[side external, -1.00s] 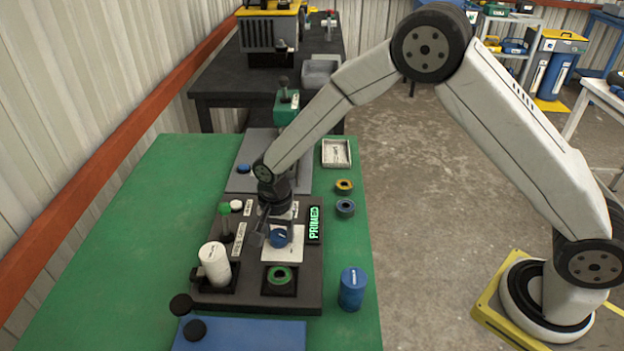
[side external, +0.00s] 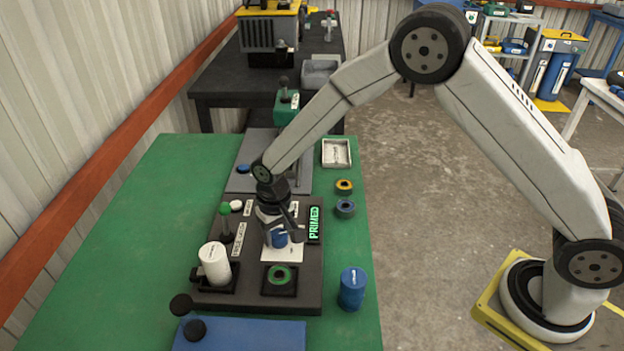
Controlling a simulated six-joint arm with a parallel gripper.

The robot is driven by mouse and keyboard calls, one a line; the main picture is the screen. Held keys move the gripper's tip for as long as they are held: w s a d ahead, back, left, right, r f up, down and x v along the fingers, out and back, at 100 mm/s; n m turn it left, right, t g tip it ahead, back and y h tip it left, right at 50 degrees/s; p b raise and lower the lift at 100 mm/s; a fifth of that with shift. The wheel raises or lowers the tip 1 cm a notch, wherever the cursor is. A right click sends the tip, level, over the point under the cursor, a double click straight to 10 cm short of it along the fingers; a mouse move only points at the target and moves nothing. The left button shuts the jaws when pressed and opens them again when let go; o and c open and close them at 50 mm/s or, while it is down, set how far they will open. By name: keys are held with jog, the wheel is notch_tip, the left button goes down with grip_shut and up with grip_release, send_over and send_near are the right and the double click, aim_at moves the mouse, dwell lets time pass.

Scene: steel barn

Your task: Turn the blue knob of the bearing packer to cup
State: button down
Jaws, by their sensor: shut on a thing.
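The bearing packer is a dark base plate (side external: 252,302) on the green table. Its blue knob (side external: 279,239) sits on a white label plate (side external: 281,255), partly hidden by my gripper. My gripper (side external: 279,232) points down over the knob and is shut on it. The label's words around the knob are too small to read. A display (side external: 314,224) on the plate's right side reads PRIMED in green. A white cylinder (side external: 215,262) and a green-topped lever (side external: 225,222) stand at the left.
A blue can (side external: 352,288) stands right of the packer. An orange ring (side external: 344,186) and a blue-grey ring (side external: 345,208) lie behind it, near a white tray (side external: 336,152). A blue device (side external: 240,336) is in front. The table's left side (side external: 140,235) is clear.

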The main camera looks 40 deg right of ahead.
aim_at(277, 233)
jog(key=n, duration=0.3)
jog(key=shift+n, duration=0.3)
jog(key=shift+a, duration=0.1)
dwell(0.3)
jog(key=shift+c, duration=0.5)
grip_release()
jog(key=shift+r, duration=3.95)
